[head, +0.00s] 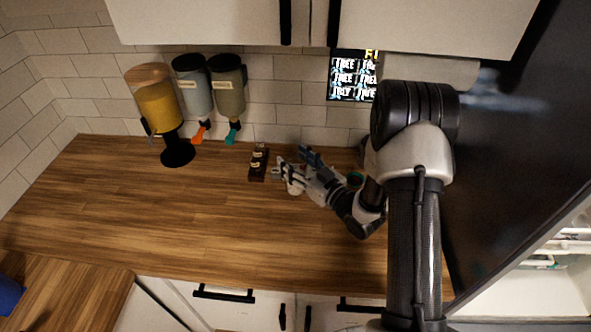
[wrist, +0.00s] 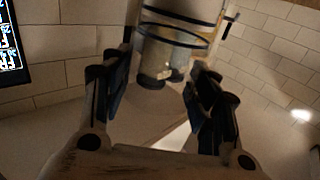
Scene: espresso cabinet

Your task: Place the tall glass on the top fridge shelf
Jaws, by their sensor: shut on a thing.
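My gripper (head: 284,172) is low over the wooden counter near the back wall, pointing left. The wrist view shows its two dark fingers (wrist: 158,92) a glass-width apart, closed on the tall glass (wrist: 160,100). The glass is clear, so its outline is hard to make out, and I cannot tell whether its base touches the counter. In the head view the fingers and glass are hard to separate. The fridge interior (head: 555,290) shows at the lower right edge, with pale shelves (head: 572,240) partly in view. The top shelf cannot be told apart there.
A small dark rack with bottles (head: 258,162) stands just left of my gripper. A yellow dispenser (head: 158,105) and two wall dispensers (head: 193,92) are at the back left. A large dark panel (head: 510,140) stands at right. The left counter (head: 120,210) is clear.

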